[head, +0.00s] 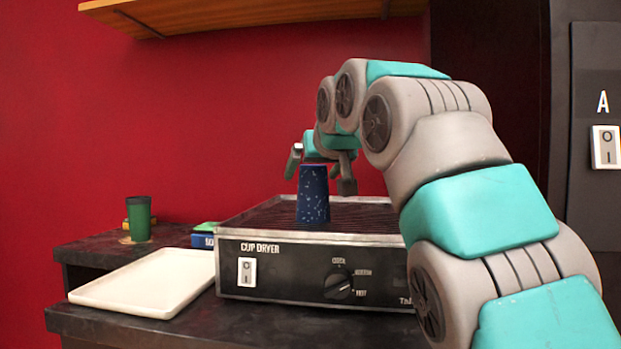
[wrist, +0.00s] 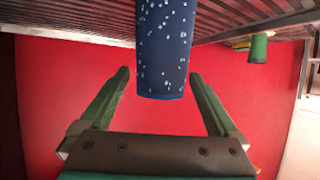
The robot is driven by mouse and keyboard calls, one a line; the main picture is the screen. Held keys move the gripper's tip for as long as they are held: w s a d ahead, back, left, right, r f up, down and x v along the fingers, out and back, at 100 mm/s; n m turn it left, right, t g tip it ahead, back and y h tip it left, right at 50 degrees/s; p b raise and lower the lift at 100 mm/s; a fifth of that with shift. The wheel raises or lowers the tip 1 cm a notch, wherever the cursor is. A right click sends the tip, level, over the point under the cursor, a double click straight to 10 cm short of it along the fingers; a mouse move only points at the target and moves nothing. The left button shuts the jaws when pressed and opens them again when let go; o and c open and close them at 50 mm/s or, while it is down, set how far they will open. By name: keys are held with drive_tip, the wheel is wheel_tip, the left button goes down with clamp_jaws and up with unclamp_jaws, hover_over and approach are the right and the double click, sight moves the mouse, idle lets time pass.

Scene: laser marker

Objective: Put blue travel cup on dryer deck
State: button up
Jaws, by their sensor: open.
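The blue travel cup (head: 313,197), dark blue with pale speckles, stands upright on the ribbed dryer deck (head: 262,214) of the box labelled CUP DRYER. In the wrist view the cup (wrist: 164,50) hangs down from the deck (wrist: 70,22), as that picture is upside down. My gripper (head: 320,170) is open above the deck, around the cup's upper end. In the wrist view its fingers (wrist: 159,74) lie one on each side of the cup's end, with gaps showing on both sides. It holds nothing.
A white tray (head: 145,283) lies on the dark counter left of the dryer. A green cup (head: 139,217) stands behind it, near a small blue box (head: 202,240). A wooden shelf (head: 240,12) hangs above. A dark panel with a switch (head: 606,147) is at right.

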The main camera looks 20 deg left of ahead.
drive_tip(key=v, duration=0.9)
drive_tip(key=shift+s+d+b, duration=0.15)
drive_tip(key=shift+s+b, duration=0.15)
drive_tip(key=shift+b, duration=0.05)
drive_tip(key=shift+r, duration=0.15)
drive_tip(key=shift+c, duration=0.2)
idle(1.2)
